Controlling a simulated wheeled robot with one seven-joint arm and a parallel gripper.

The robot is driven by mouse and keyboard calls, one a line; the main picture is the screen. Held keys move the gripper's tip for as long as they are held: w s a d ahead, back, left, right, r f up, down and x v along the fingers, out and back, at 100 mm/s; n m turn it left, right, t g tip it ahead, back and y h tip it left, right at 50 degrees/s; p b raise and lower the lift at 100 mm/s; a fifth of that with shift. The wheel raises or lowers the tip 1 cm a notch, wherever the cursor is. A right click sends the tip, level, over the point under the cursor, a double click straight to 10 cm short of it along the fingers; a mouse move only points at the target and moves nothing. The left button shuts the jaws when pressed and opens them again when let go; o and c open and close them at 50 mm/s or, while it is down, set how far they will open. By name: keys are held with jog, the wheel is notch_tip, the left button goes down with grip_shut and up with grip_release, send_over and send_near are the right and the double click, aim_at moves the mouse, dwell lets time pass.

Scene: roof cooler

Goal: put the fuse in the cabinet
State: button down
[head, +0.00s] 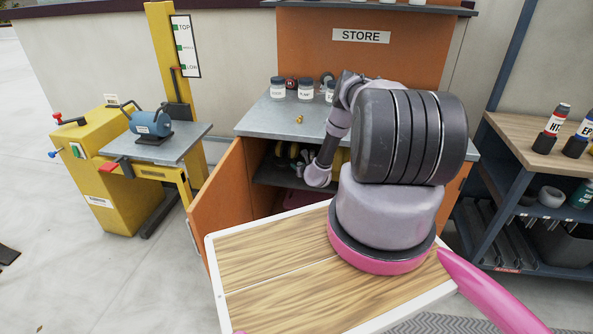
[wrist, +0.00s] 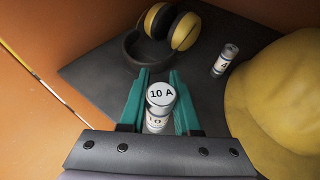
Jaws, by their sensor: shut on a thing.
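The fuse (wrist: 159,96), a white cylinder marked "10 A" on its end, is held between the green fingers of my gripper (wrist: 160,82) in the wrist view. My gripper is shut on it over a dark shelf (wrist: 95,82) inside the orange cabinet (head: 222,192). Whether the fuse touches the shelf I cannot tell. In the head view the cabinet's door stands open at the left, and my arm reaches down in front of the opening.
Yellow-and-black ear defenders (wrist: 172,28) lie ahead on the shelf. The orange cabinet wall is close on the left. Jars (head: 305,90) stand on the grey cabinet top.

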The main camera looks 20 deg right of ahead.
jog(key=shift+w, duration=0.7)
jog(key=shift+w+f, duration=0.2)
jog(key=shift+f, duration=1.5)
jog(key=shift+f, duration=0.2)
jog(key=c, duration=0.6)
grip_release()
jog(key=shift+r, duration=0.2)
jog(key=v, duration=1.2)
